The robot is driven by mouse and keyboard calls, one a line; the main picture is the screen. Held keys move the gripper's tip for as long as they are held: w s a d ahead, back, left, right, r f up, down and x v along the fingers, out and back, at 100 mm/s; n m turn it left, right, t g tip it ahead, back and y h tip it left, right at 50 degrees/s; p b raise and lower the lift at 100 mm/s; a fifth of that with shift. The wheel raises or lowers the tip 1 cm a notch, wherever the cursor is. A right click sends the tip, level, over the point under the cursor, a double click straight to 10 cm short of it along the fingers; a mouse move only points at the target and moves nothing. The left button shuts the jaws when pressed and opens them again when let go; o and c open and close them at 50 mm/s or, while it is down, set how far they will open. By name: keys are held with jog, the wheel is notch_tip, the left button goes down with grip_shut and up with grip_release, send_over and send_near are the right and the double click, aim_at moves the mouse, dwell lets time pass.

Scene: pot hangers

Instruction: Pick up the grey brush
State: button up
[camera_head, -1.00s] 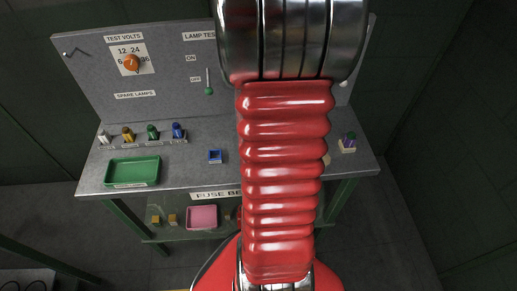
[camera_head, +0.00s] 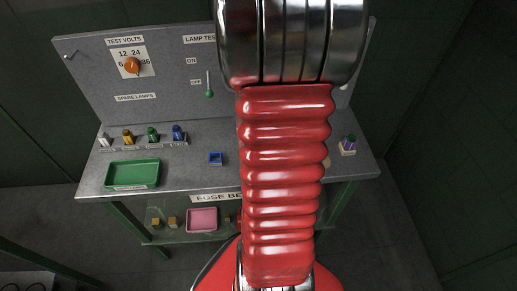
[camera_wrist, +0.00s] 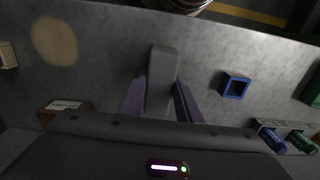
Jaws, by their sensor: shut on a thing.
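The grey brush (camera_wrist: 162,72) is a grey block-like shape in the middle of the wrist view, standing out from between the two fingers over the grey bench top (camera_wrist: 100,60). My gripper (camera_wrist: 158,103) has its purple-grey fingers on either side of it and is shut on it. The near end of the brush is hidden by the gripper body. I cannot tell whether the brush touches the bench. In the head view my red arm hides the gripper and the brush.
A small blue square holder (camera_wrist: 235,87) sits right of the brush in the wrist view. In the head view, a green tray (camera_head: 132,174) and several coloured lamps (camera_head: 152,135) are at left. An upright panel (camera_head: 180,75) backs the bench. A pink tray (camera_head: 202,219) is below.

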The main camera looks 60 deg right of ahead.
notch_tip(320, 180, up, 10)
dwell(0.6)
jog(key=o, duration=0.5)
jog(key=shift+c, duration=0.2)
jog(key=c, duration=0.3)
jog(key=shift+w, duration=0.15)
